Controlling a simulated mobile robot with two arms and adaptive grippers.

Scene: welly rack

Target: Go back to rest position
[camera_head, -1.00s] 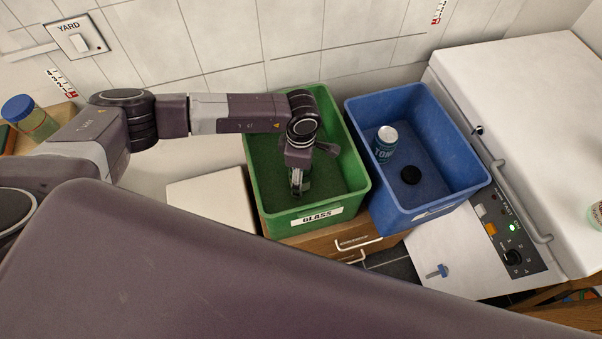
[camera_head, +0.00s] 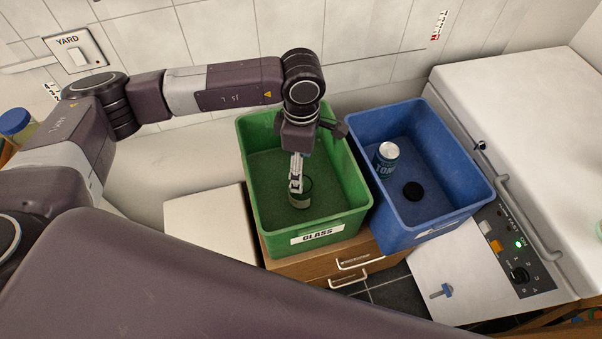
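My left arm comes in from the left and reaches over the green bin labelled GLASS (camera_head: 318,237). My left gripper (camera_head: 296,186) points down inside that bin. A clear glass jar (camera_head: 302,199) is at its fingertips, partly hidden by the fingers. The fingers are seen nearly edge-on, so I cannot tell whether they are open or still touch the jar. My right gripper is not in view.
A white machine (camera_head: 520,110) is at the far right. The tiled wall (camera_head: 220,40) is close behind my arm.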

